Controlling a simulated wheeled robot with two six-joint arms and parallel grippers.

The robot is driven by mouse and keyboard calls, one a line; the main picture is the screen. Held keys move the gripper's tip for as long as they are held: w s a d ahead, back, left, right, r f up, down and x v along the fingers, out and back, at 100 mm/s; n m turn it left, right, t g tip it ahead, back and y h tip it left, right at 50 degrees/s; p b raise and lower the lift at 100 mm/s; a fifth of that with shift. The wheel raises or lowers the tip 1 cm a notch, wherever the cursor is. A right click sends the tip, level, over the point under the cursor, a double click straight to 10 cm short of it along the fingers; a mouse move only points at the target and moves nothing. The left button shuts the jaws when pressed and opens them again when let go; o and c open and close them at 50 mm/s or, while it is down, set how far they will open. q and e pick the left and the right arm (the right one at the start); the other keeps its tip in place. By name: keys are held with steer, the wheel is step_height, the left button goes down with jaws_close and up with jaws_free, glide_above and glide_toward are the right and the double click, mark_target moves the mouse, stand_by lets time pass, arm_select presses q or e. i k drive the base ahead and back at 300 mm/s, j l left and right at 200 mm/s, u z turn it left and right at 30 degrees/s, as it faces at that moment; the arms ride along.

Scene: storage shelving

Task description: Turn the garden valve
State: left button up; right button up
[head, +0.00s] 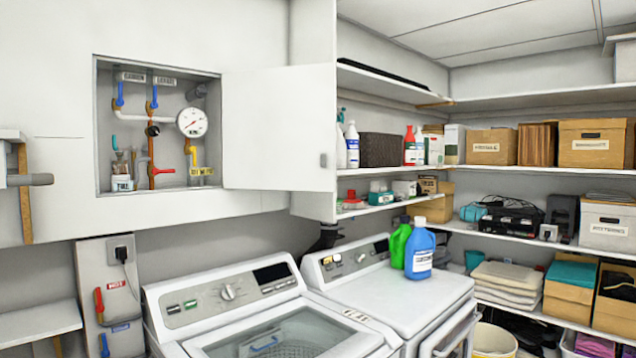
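The garden valve (120,95) has a blue handle that points roughly upright. It sits at the upper left of the open wall cabinet (98,130) in the head view, below a label (132,77) that seems to read GARDEN. A similar blue-handled valve (154,97) is just to its right under a second label. Neither of my grippers shows in the head view, so their state and their place relative to the valve are hidden.
The cabinet door (278,128) stands open to the right. The recess also holds a round gauge (192,122) and a red lever (163,171). A washer (225,300) and a dryer (385,285) stand below. A grey cylinder (30,179) juts in at the left edge.

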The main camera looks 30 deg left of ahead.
mark_target(121, 101)
steer(key=u, duration=1.95)
steer(key=i+j, duration=0.05)
